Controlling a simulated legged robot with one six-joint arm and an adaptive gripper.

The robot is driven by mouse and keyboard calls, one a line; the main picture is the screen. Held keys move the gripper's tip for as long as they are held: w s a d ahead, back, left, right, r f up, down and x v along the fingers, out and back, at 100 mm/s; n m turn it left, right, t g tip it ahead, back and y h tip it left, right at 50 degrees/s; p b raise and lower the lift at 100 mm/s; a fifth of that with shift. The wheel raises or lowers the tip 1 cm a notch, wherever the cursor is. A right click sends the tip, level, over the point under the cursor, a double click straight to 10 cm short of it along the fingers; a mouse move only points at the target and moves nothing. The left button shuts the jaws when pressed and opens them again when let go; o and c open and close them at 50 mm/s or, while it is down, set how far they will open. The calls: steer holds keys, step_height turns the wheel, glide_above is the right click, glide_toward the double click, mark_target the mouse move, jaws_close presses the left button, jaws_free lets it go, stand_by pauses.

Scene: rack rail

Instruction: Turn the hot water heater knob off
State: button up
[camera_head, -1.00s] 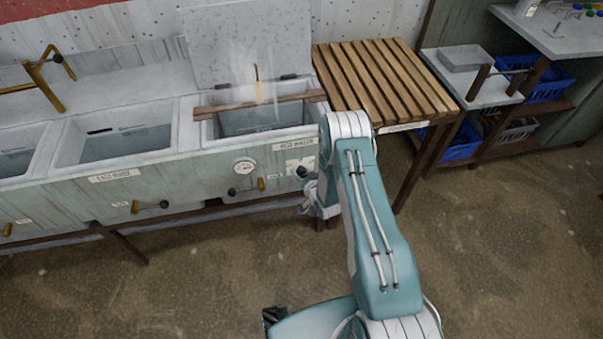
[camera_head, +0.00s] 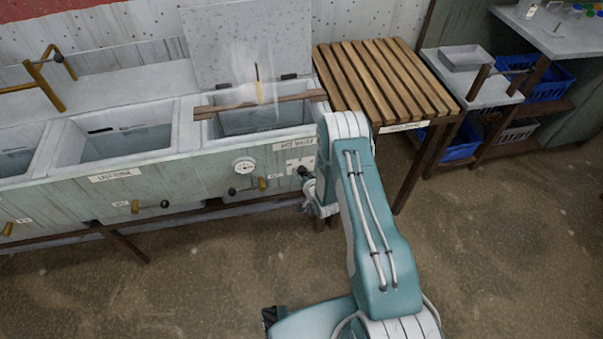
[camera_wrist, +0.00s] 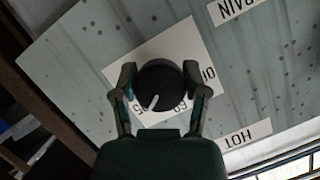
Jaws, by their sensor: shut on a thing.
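The round black knob (camera_wrist: 160,86) sits on a white label plate (camera_wrist: 120,72) on the heater's grey-green front panel (camera_wrist: 85,40). A pale pointer line on the knob points down and slightly left in the wrist view. The plate's lettering is partly covered by the knob and a finger. My gripper (camera_wrist: 160,83) is shut on the knob, with one finger on each side. In the head view my gripper (camera_head: 308,192) is at the right end of the panel, partly hidden by my arm, below the tank with the raised lid (camera_head: 235,40).
A round gauge (camera_head: 244,166) and a brass valve with a dark handle (camera_head: 250,187) are left of my gripper. A slatted wooden table (camera_head: 385,80) stands to the right. The brown floor (camera_head: 200,280) in front is clear.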

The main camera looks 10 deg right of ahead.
steer(key=n+h, duration=0.3)
steer(key=n, duration=0.1)
steer(key=n+h, duration=0.2)
steer(key=n, duration=0.1)
steer(key=shift+w+n+h, duration=0.1)
steer(key=shift+n+h, duration=0.2)
steer(key=shift+n, duration=0.1)
steer(key=n+t+h, duration=0.1)
steer(key=n+h, duration=0.1)
steer(key=n, duration=0.2)
steer(key=shift+n, duration=0.4)
steer(key=n+t, duration=0.1)
steer(key=n, duration=0.1)
steer(key=n+h, duration=0.1)
steer(key=n, duration=0.1)
steer(key=shift+t+h, duration=0.3)
steer(key=shift+t, duration=0.1)
steer(key=shift+n, duration=0.4)
steer(key=o, duration=1.1)
steer(key=shift+f, duration=0.1)
steer(key=shift+o, duration=0.2)
